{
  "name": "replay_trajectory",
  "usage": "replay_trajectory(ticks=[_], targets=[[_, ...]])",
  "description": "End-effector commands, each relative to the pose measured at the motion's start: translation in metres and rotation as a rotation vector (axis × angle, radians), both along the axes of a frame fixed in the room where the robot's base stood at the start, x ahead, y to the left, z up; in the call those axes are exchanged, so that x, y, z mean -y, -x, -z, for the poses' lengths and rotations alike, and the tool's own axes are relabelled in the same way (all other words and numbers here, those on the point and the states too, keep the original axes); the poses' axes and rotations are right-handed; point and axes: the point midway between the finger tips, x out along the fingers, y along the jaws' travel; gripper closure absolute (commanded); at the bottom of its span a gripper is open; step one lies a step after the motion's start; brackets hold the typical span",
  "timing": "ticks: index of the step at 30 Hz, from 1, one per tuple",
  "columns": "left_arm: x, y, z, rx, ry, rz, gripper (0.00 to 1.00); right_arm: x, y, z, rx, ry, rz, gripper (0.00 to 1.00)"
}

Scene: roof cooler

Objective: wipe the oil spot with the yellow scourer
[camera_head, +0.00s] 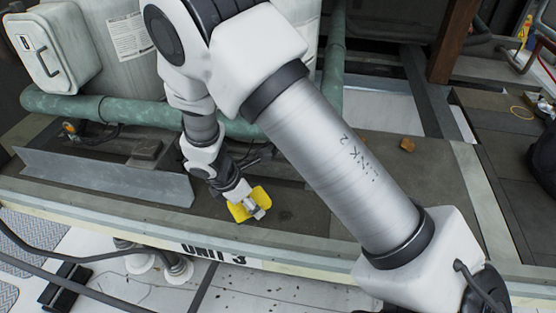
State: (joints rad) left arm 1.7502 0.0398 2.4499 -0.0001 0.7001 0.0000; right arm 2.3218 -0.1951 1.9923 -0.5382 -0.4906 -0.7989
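The yellow scourer (262,196) is on or just above the dark deck near its front edge, at the middle of the head view. My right gripper (252,207), whose arm comes in from the lower right and bends down, is shut on the scourer, which shows on both sides of the fingers. My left gripper is not in view.
A grey metal angle strip (100,176) lies left of the scourer. A green pipe (120,108) runs behind, below a grey housing (130,50). The deck's front edge carries the label "UNIT 3" (213,252).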

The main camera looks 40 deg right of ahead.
Motion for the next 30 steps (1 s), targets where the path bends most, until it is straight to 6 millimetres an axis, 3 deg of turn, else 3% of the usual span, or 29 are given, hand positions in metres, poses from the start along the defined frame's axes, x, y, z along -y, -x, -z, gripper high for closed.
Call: replay_trajectory(ticks=[1, 10, 30], targets=[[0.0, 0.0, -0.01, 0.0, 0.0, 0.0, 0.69, 0.0, 0.0, -0.01, 0.0, 0.0, 0.0, 0.71], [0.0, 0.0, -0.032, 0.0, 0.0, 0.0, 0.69, 0.0, 0.001, -0.032, 0.0, 0.0, 0.003, 0.71], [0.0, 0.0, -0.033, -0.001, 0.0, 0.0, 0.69, -0.001, -0.001, -0.032, 0.007, -0.003, -0.003, 0.71]])
